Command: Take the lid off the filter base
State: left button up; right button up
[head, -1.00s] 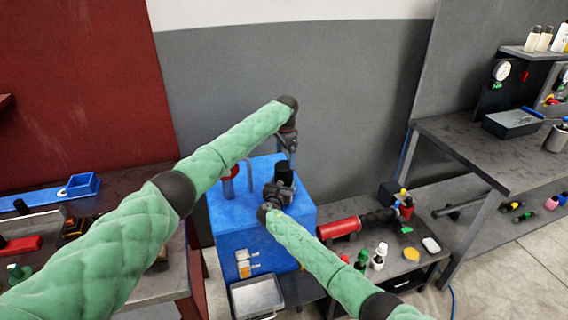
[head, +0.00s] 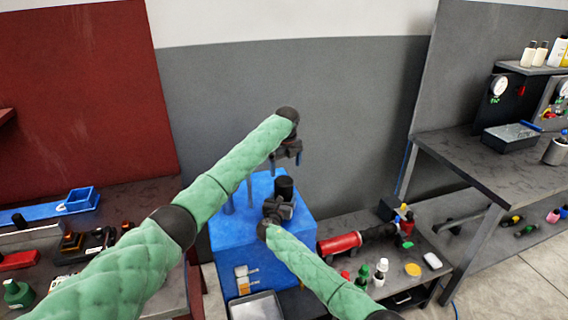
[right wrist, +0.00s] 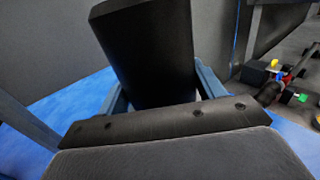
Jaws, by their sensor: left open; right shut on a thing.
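A black cylinder (head: 285,186) stands upright over the top of the blue cabinet (head: 290,262). My right gripper (head: 279,207) is shut around this cylinder. In the right wrist view the cylinder (right wrist: 150,45) sits between the two blue-grey fingers and looks tilted. I cannot tell whether it is the lid or the filter base, or whether its bottom touches the cabinet. My left gripper (head: 287,158) is open and empty, just above and behind the cylinder, apart from it.
Blue posts (head: 228,203) rise from the cabinet's left, partly behind my left arm. A metal tray (head: 256,306) is at its front. A low bench at right holds a red cylinder (head: 339,243) and small bottles.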

pick_arm(q)
jog(key=m, duration=0.3)
jog(key=r+m, duration=0.1)
jog(key=m, duration=0.1)
jog(key=shift+s+a, duration=0.1)
jog(key=shift+a, duration=0.2)
jog(key=f, duration=0.4)
jog(key=w+f, duration=0.1)
jog(key=f, duration=0.6)
jog(key=shift+w+a+f, duration=0.1)
jog(key=shift+w+f, duration=0.1)
jog(key=shift+f, duration=0.15)
jog(key=c, duration=1.2)
jog(key=shift+o, duration=0.3)
jog(key=n, duration=0.4)
